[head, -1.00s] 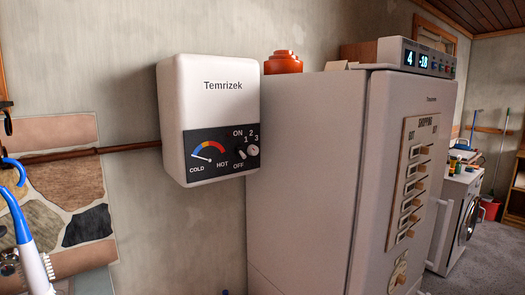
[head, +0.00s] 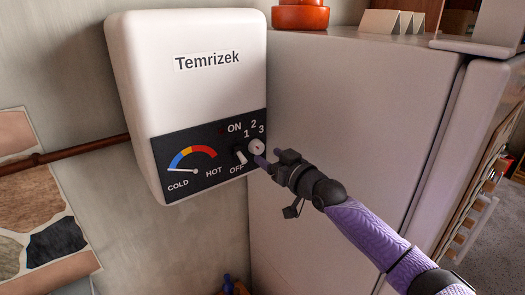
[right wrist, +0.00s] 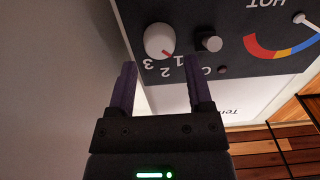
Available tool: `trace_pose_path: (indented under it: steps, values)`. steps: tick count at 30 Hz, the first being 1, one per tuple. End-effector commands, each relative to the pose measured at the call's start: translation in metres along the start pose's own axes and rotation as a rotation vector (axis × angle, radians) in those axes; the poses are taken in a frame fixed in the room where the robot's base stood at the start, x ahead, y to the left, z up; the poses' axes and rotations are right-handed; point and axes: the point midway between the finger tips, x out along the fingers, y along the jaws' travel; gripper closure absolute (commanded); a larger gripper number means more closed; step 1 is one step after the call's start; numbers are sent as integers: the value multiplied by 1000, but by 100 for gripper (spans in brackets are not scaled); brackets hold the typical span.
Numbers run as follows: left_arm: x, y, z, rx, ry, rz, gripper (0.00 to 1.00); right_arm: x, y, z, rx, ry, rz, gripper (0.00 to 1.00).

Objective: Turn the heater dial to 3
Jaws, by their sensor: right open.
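The white Temrizek heater (head: 190,85) hangs on the wall, with a black control panel at its lower front. Its round white dial (head: 257,146) is at the panel's right end, below the numbers 1, 2 and 3. In the upside-down right wrist view the dial (right wrist: 160,40) has a red mark pointing toward 1. My right gripper (head: 268,157) is open just in front of the dial. In the wrist view its two purple fingers (right wrist: 160,72) are spread below the dial, with nothing between them. My left gripper is out of view.
A small switch (head: 240,155) sits close left of the dial and also shows in the wrist view (right wrist: 211,43). A tall fridge (head: 340,110) stands close on the right, with an orange pot (head: 299,17) on top. A pipe (head: 75,148) runs to the heater's left side.

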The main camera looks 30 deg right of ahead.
Motion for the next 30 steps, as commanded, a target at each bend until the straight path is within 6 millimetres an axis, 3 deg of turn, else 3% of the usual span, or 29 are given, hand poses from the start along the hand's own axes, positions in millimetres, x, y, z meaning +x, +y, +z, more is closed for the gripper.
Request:
trace_pose_path:
  steps: [7, 19, 28, 30]
  values:
    - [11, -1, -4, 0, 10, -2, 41, 31, 0, 2, -2, 0, 1, 34]
    - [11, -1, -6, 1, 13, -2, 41, 36, 0, 0, -2, -1, 1, 36]
    - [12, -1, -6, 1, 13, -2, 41, 36, 0, 0, -2, -1, 1, 100]
    - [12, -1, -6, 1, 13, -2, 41, 36, 0, 0, -2, -1, 1, 100]
